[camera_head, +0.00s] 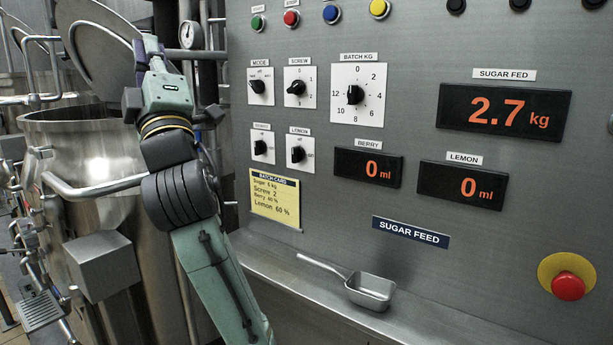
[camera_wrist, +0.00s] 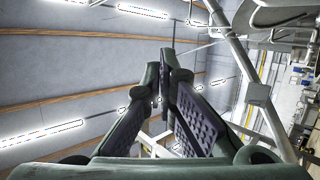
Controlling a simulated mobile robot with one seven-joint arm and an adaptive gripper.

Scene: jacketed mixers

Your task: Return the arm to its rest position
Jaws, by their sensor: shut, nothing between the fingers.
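My arm is raised at the left of the head view, folded upward in front of the mixer side. My gripper (camera_head: 148,48) is at its top, pointing up, beside the raised round lid (camera_head: 90,40) of a steel mixer vessel (camera_head: 85,135). In the wrist view my gripper (camera_wrist: 166,62) shows two fingers with dark ribbed pads, meeting near the tips, with nothing between them. The ceiling with lamps lies behind them. My gripper is apart from the control panel (camera_head: 420,45).
The panel carries knobs, buttons and displays; the sugar display (camera_head: 508,110) reads 2.7 kg, berry (camera_head: 368,168) and lemon (camera_head: 462,185) 0 ml. A red stop button (camera_head: 568,286) is at right. A metal scoop (camera_head: 371,290) lies on the ledge below. A gauge (camera_head: 191,35) and pipes stand close to my arm.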

